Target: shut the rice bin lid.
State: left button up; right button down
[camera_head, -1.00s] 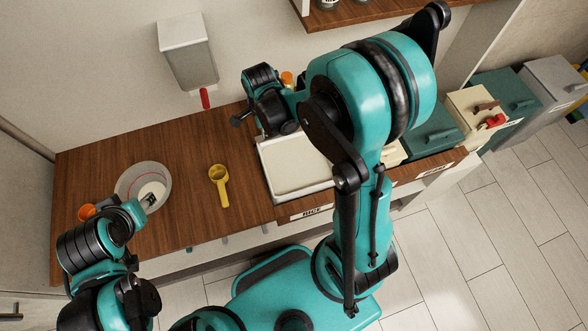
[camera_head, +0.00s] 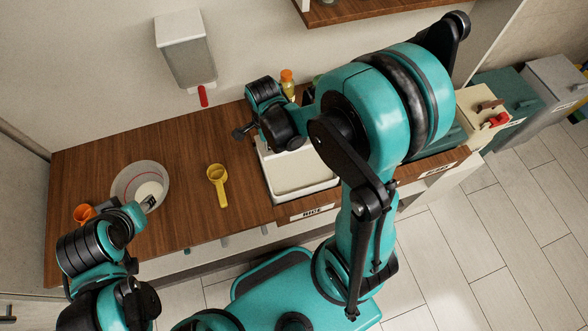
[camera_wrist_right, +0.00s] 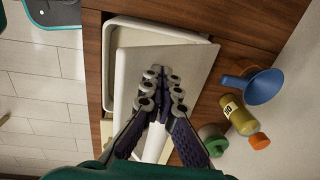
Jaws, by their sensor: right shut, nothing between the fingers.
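The rice bin (camera_head: 305,192) is a white bin set in the counter above a RICE label (camera_head: 312,211). Its pale lid (camera_wrist_right: 185,60) shows in the wrist view as a broad panel over much of the bin.
A clear bowl (camera_head: 123,182), an orange cup (camera_head: 84,213) and a yellow scoop (camera_head: 218,184) are on the wooden counter. A yellow bottle (camera_wrist_right: 238,115), blue funnel (camera_wrist_right: 254,85) and green-capped item (camera_wrist_right: 212,140) lie close behind the bin. A wall dispenser (camera_head: 187,52) hangs above.

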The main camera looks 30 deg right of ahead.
jog(key=shift+r, duration=0.1)
jog(key=shift+s+a+r+p, duration=0.1)
jog(key=shift+s+r+p, duration=0.35)
jog(key=shift+r+p, duration=0.1)
jog(key=shift+s+a+r+p, duration=0.15)
jog(key=shift+s+r+p, duration=0.5)
jog(key=shift+s+r, duration=0.2)
jog(key=shift+s+a+r+p, duration=0.15)
jog(key=shift+s+r+p, duration=0.55)
jog(key=shift+r, duration=0.1)
